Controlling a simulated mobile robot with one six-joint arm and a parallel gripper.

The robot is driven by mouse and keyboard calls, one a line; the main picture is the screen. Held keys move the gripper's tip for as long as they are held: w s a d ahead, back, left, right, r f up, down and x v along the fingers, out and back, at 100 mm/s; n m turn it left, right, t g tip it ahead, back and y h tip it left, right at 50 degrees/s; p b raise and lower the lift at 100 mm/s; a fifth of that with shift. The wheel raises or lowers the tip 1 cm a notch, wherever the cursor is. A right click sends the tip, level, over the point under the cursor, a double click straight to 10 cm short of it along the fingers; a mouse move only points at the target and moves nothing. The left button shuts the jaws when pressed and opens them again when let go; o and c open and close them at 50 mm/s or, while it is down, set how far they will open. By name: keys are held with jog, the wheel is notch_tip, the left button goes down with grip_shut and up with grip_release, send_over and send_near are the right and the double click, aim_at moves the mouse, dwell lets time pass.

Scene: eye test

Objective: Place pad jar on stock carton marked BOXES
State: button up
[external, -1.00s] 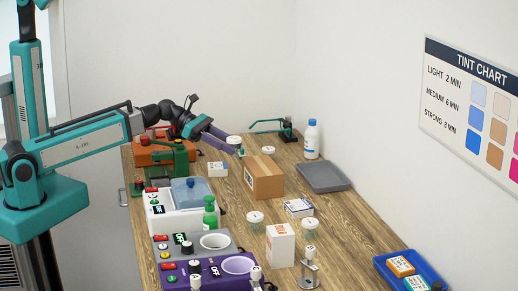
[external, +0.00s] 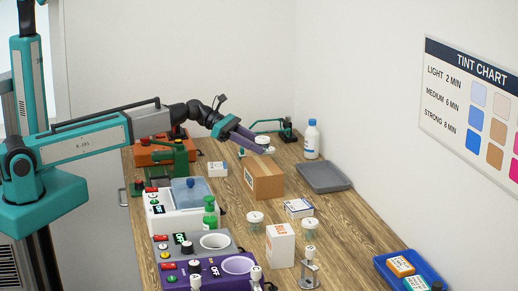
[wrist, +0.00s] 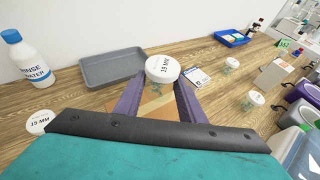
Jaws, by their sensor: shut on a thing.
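My gripper (external: 264,147) is shut on a pad jar (external: 263,140) with a round white lid. The wrist view shows the lid (wrist: 162,68), marked 15 MM, between the purple fingertips (wrist: 160,85). The stock carton (external: 268,183) is a brown cardboard box on the bench, with orange lettering on its left side, too small to read. The held jar shows just above and behind the carton's top in the external view. In the wrist view part of the carton (wrist: 155,103) shows below the jar, between the fingers. I cannot tell whether jar and carton touch.
A similar jar (wrist: 40,122) stands close by at left in the wrist view. A grey tray (external: 325,177) and a rinse-water bottle (external: 312,140) stand behind. More jars (external: 255,219), a flat white box (external: 298,208) and an upright white carton (external: 281,246) stand in front.

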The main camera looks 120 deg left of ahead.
dwell(0.3)
jog(key=shift+f+p, duration=0.5)
jog(key=shift+f, duration=1.25)
jog(key=shift+f, duration=0.1)
jog(key=o, duration=1)
jog(key=shift+o, duration=0.2)
jog(key=shift+s, duration=0.1)
jog(key=b+v, duration=0.2)
jog(key=v, duration=1)
